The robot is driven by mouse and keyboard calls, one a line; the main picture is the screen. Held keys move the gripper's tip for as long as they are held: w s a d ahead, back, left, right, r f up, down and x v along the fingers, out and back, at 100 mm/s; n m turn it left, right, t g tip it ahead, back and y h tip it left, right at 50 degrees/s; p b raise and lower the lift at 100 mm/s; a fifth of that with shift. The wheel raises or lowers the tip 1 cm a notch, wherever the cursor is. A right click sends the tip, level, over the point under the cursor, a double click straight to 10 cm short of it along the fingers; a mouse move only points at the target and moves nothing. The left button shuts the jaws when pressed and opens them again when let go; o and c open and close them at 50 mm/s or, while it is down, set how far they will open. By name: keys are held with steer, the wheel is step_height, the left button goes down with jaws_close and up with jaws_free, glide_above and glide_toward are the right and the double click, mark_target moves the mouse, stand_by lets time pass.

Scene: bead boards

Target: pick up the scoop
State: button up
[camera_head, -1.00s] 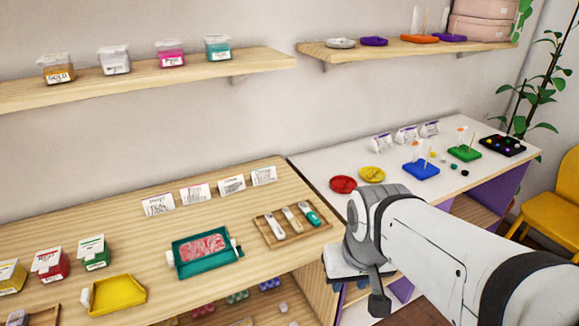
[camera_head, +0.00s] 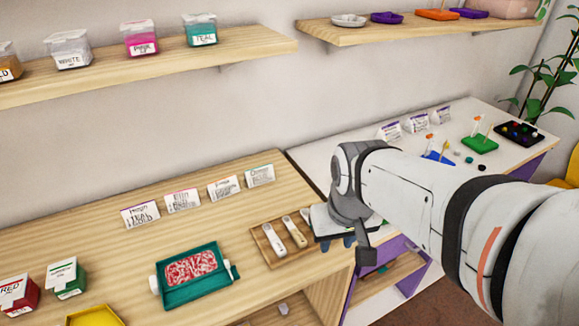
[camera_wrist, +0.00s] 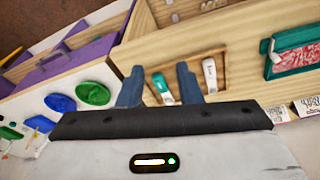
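A shallow wooden tray (camera_head: 270,258) on the wooden table holds slim tools: a white-handled one (camera_head: 275,240) and a beige-and-white one (camera_head: 295,232). I cannot tell for sure which is the scoop. In the wrist view a teal-and-white tool (camera_wrist: 161,88) appears between my fingers, and a white tool (camera_wrist: 209,75) lies right of them. The rest of the tray's contents is hidden by a finger. My gripper (camera_head: 337,243) is open and empty, at the tray's right end; its two blue-grey fingers (camera_wrist: 160,70) appear spread in the wrist view.
A teal tray with a red-and-white patterned sheet (camera_head: 194,283) sits left of the wooden tray. Label cards (camera_head: 183,201) stand behind. A white table (camera_head: 312,158) with boards adjoins on the right. Round blue (camera_wrist: 60,103) and green (camera_wrist: 92,94) dishes show in the wrist view.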

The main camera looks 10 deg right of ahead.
steer(key=w+f+n, duration=0.1)
steer(key=w, duration=0.3)
steer(key=w+g+p, duration=0.1)
steer(key=w, duration=0.3)
steer(key=w+f+n+g+p, duration=0.1)
steer(key=w, duration=0.3)
steer(key=shift+f+n, duration=0.3)
steer(key=shift+f, duration=0.05)
steer(key=shift+w+f, duration=0.25)
steer(key=shift+w, duration=0.1)
steer(key=shift+w+f, duration=0.1)
steer(key=shift+f, duration=0.25)
steer(key=f, duration=0.7)
steer(key=shift+d+f, duration=0.1)
steer(key=shift+d, duration=0.1)
jaws_close()
